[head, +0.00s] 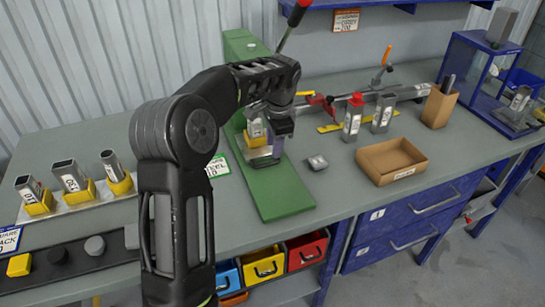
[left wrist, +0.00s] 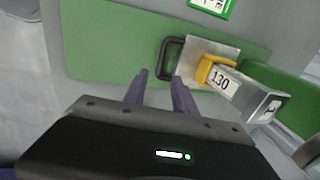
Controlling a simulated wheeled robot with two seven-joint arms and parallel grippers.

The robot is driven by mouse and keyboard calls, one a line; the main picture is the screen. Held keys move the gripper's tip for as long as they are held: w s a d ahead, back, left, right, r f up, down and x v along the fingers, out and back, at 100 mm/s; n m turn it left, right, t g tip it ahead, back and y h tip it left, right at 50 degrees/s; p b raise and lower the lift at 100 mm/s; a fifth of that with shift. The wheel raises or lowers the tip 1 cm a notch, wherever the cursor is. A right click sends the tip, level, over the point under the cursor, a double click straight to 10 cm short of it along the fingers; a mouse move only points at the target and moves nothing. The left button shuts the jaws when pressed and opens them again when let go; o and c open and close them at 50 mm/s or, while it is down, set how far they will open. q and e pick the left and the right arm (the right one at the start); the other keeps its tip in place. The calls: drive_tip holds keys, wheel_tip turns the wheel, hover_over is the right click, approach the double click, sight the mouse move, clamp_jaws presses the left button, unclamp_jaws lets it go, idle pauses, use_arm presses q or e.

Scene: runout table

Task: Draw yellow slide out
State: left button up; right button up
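The yellow slide is a flat grey metal plate with a yellow socket (left wrist: 207,68) and a dark loop handle (left wrist: 169,58) on its left end in the left wrist view. A square metal tube marked 130 (left wrist: 238,90) stands in the socket. In the head view the yellow socket (head: 256,140) is partly hidden by my arm. The slide lies on a green board (head: 278,192). My left gripper (left wrist: 160,80) is open, its two fingers apart and empty, with the tips close to the handle's near end. I cannot tell whether they touch it. My right gripper is not in view.
At left, several metal tubes stand in yellow sockets (head: 119,185). A cardboard tray (head: 392,159), a small grey block (head: 318,162) and a red-topped tube (head: 352,122) stand right of the board. Coloured bins (head: 264,265) sit below the table edge.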

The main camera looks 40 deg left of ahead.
sight(272, 164)
use_arm(q)
drive_tip(key=f, duration=0.4)
drive_tip(key=a+f+p, duration=0.1)
drive_tip(key=f, duration=0.1)
drive_tip(key=shift+w+f, duration=0.2)
drive_tip(key=shift+w, duration=0.15)
clamp_jaws()
idle(1.1)
